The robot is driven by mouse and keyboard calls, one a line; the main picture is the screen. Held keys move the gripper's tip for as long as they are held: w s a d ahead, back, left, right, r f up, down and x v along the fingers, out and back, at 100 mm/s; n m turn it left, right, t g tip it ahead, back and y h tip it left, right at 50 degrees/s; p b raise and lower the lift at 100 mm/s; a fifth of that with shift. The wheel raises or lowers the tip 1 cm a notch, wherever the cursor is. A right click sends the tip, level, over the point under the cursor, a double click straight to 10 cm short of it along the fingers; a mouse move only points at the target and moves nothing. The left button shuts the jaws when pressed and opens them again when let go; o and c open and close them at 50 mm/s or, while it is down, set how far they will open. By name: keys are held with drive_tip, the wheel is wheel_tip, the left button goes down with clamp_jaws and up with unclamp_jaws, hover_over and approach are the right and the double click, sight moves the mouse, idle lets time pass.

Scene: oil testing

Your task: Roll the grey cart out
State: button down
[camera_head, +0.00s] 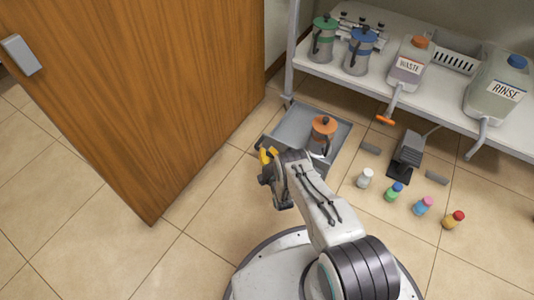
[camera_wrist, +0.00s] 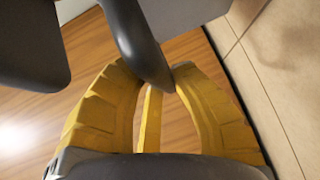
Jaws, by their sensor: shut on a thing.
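The grey cart (camera_head: 292,124) is a low, shallow tray on the tiled floor, partly under the left end of the shelf. A jug with an orange lid (camera_head: 324,127) stands on it. My gripper (camera_head: 268,156), with yellow fingers, is at the cart's near left corner. In the wrist view my gripper (camera_wrist: 158,74) has its fingertips closed on a dark grey curved bar (camera_wrist: 136,38), which looks like the cart's handle. My arm hides the cart's near side, and its wheels cannot be made out.
A wooden door (camera_head: 150,90) stands at left, close to the gripper. A white shelf (camera_head: 345,75) holds jugs and WASTE and RINSE containers. Several small bottles (camera_head: 394,192) and a dark pedal (camera_head: 406,155) are on the floor at right. Floor between door and base is clear.

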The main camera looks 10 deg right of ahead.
drive_tip(key=shift+w+a+r, duration=0.1)
drive_tip(key=shift+w+r, duration=0.05)
drive_tip(key=shift+r, duration=0.05)
drive_tip(key=c, duration=0.9)
unclamp_jaws()
drive_tip(key=shift+f, duration=0.1)
drive_tip(key=shift+c, duration=0.2)
drive_tip(key=shift+s, duration=0.85)
drive_tip(key=shift+s+r, duration=0.15)
drive_tip(key=shift+s, duration=0.8)
drive_tip(key=shift+s+r, duration=0.2)
drive_tip(key=shift+s, duration=0.8)
drive_tip(key=shift+s+r, duration=0.15)
drive_tip(key=shift+s, duration=0.8)
